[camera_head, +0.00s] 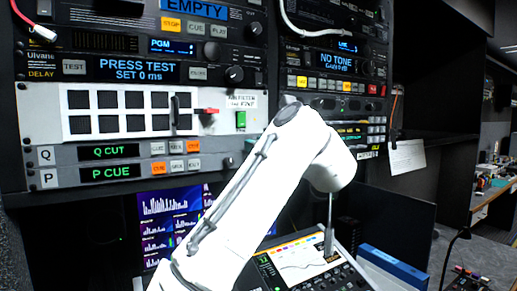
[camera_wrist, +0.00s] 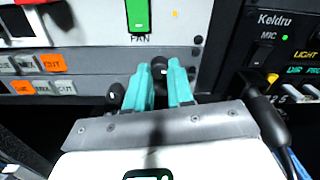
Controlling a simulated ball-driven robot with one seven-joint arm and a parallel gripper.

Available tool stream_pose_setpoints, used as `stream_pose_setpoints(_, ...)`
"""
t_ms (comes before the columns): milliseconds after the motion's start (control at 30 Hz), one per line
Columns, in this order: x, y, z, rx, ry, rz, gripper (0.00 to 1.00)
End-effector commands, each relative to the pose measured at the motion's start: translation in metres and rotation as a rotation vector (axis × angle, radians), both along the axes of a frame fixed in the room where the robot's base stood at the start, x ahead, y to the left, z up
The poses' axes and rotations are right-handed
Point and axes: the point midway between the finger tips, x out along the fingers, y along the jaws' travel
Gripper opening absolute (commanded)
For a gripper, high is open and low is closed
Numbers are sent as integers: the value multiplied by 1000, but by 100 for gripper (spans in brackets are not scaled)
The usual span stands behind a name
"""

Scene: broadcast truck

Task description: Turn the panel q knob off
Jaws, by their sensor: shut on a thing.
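The panel Q row shows in the head view with a green "Q CUT" display (camera_head: 109,152) and a "Q" label at its left. The P row with "P CUE" (camera_head: 110,172) lies just below it. In the wrist view my gripper (camera_wrist: 159,69) has two teal fingers, closed around a dark round knob (camera_wrist: 158,73) at the right end of the upper row, below the "FAN" label. A second dark knob (camera_wrist: 115,91) in the lower row sits left of the fingers. The head view hides my gripper and the held knob behind my white arm. The held knob's pointer is not readable.
A green switch (camera_wrist: 138,15) stands above the fingers. Orange and grey buttons (camera_wrist: 52,63) lie to the left. A black cable plug (camera_wrist: 266,118) is close to the gripper's right side. A control desk (camera_head: 305,262) with a screen is below my arm.

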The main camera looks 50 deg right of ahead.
Motion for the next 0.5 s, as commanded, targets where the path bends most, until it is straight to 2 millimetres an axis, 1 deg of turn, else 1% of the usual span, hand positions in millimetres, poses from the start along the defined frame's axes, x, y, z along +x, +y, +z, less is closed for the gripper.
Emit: stream_pose_setpoints(500, 0, 0, -2, -470, 134, 1, 0)
